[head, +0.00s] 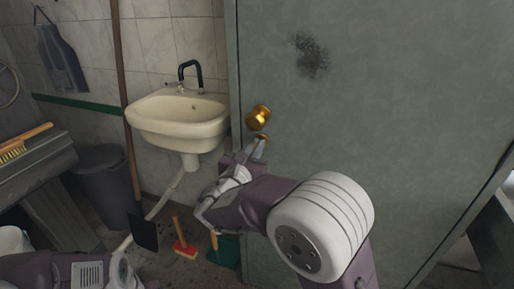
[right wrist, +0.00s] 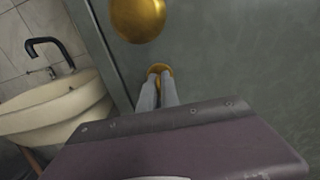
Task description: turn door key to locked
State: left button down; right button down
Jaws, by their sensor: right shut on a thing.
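A grey-green door (head: 400,110) fills the right half of the head view, with a round brass knob (head: 258,118) near its left edge. The knob also shows at the top of the right wrist view (right wrist: 138,16). Just below the knob is a small brass key (right wrist: 160,69) at the door. My right gripper (head: 259,146) is shut on the key, with its two fingertips (right wrist: 158,82) close together on it. The fingers hide most of the key, so its turn angle is hard to tell. Part of my left arm shows at the bottom left, but its gripper does not.
A cream sink (head: 180,122) with a black tap (head: 190,72) is on the tiled wall left of the door. A dark bin (head: 103,170), a wooden pole (head: 122,90) and a red-headed brush (head: 184,249) stand left and below.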

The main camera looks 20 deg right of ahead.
jog(key=shift+f+m+b, duration=0.2)
jog(key=shift+m+b, duration=0.3)
jog(key=shift+b, duration=0.05)
jog(key=m+b, duration=1.4)
jog(key=b, duration=0.2)
jog(key=shift+f, duration=0.1)
jog(key=shift+r+m+b, duration=0.25)
jog(key=shift+m+b, duration=1.15)
jog(key=shift+b, duration=0.1)
jog(key=c, duration=1.6)
grip_release()
